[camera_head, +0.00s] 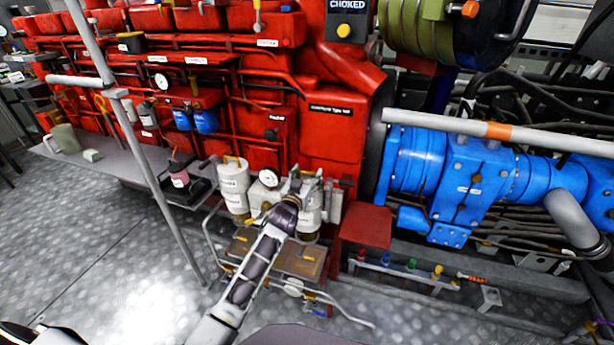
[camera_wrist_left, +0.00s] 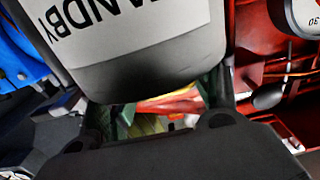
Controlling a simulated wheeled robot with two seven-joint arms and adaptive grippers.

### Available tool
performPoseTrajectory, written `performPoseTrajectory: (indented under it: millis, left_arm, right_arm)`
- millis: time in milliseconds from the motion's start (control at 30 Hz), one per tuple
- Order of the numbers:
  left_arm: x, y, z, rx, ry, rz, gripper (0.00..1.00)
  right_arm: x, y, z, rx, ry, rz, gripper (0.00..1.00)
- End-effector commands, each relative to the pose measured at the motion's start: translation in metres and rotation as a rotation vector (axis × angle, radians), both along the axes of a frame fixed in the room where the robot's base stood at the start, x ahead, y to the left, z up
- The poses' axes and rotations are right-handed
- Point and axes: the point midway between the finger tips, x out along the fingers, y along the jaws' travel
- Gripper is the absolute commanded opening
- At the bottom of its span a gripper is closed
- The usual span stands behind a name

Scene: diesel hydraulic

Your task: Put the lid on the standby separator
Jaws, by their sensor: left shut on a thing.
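The right one of two white canister-like separators (camera_head: 308,220) stands at the front of the red engine, partly behind my left arm. My left gripper (camera_head: 304,184) is at its top, shut on what appears to be the lid. The lid itself is mostly hidden by the fingers, and I cannot tell whether it touches the separator. In the left wrist view a grey-white body with a label ending in "ANDBY" (camera_wrist_left: 135,30) fills the upper middle. My left fingers (camera_wrist_left: 165,112) lie just below it, with yellow and red bits showing between them. My right gripper is not in view.
The other white separator (camera_head: 234,182), with a yellow handle on top, stands close on the left. Brown plates (camera_head: 275,252) and pipes lie below. A grey bench (camera_head: 115,168) and open floor are at left; a blue machine (camera_head: 460,175) is at right.

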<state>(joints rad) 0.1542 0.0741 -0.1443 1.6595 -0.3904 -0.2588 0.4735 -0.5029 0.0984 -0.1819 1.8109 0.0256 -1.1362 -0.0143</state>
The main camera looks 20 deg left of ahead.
Motion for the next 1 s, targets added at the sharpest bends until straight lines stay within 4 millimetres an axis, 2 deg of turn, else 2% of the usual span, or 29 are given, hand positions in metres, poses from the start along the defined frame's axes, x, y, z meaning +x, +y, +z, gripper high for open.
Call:
performPoseTrajectory:
  millis: [133,167,333,767,1000]
  left_arm:
    - [0.000,0.000,-0.001,0.000,0.000,0.000,0.12]
    - [0.000,0.000,-0.001,0.000,0.000,0.000,0.67]
    - [0.000,0.000,-0.002,0.000,0.000,0.000,0.88]
    - [-0.001,0.000,-0.004,0.000,0.005,0.000,0.88]
    - [-0.010,0.000,-0.004,0.000,0.005,0.000,0.88]
  right_arm:
    - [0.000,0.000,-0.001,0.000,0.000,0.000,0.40]
    - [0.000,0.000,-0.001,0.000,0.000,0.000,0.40]
    - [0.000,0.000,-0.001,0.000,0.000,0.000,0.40]
    - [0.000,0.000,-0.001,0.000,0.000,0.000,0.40]
    - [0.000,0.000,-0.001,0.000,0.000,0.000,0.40]
